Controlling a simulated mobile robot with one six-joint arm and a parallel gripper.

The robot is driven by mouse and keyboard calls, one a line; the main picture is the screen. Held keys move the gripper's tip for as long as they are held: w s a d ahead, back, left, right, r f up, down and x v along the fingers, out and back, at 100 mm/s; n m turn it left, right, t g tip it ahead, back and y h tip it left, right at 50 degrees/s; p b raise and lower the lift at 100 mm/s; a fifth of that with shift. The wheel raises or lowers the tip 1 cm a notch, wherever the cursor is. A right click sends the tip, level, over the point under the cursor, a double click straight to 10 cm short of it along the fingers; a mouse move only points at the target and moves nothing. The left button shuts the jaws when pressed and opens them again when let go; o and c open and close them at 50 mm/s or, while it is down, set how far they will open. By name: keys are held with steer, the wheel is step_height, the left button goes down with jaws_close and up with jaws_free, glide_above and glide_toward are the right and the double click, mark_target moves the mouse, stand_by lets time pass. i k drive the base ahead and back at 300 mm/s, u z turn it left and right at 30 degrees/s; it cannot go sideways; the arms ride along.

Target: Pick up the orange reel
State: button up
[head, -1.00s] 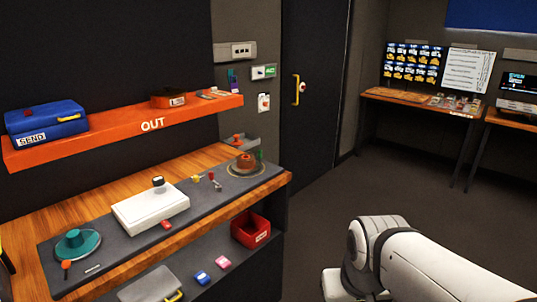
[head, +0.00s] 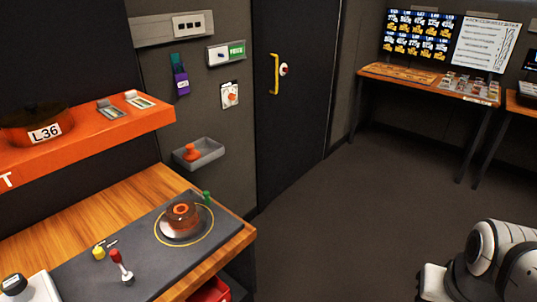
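The orange reel (head: 181,218), a brownish-orange round piece with a ringed top, sits on a silver disc at the right end of the dark grey panel (head: 135,240). A thin yellow ring on the panel surrounds the disc. Part of my white arm shows at the lower right, well apart from the reel. My gripper is outside the picture, so its state does not show.
A green peg (head: 207,198) stands just behind the reel. A red-topped lever (head: 121,265) and a yellow knob (head: 99,252) are to its left. A grey wall tray (head: 203,154) holds a small orange piece. The orange shelf (head: 110,125) overhangs at left. Floor is clear right.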

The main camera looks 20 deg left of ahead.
mark_target(179, 220)
steer(key=u, duration=0.5)
steer(key=i, duration=1.1)
steer(key=u, duration=0.9)
steer(key=k, duration=0.8)
steer(key=u, duration=0.15)
steer(key=i, duration=0.9)
steer(key=z, duration=0.1)
